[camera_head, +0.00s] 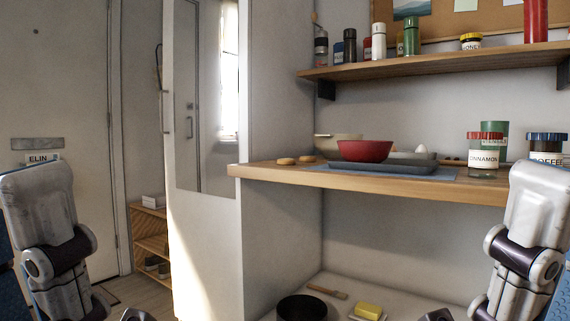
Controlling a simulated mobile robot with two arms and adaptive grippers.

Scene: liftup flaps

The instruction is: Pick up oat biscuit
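Two small round tan biscuits lie near the left end of the wooden counter (265,171). The left biscuit (285,161) is close to the counter's front left corner, and the right biscuit (306,158) is just beside it. I take these to be oat biscuits; no label shows. My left gripper (135,315) barely shows at the bottom edge, low and left of the counter. My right gripper (437,315) barely shows at the bottom edge, below the counter on the right. Both are far from the biscuits, and their fingers are cut off by the frame.
A red bowl (364,151) and a beige bowl (336,144) stand right of the biscuits, by a dark tray (395,166). A cinnamon jar (486,158) and coffee jar (545,150) stand further right. A shelf (430,65) hangs above. A tall mirrored cabinet (205,215) stands left.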

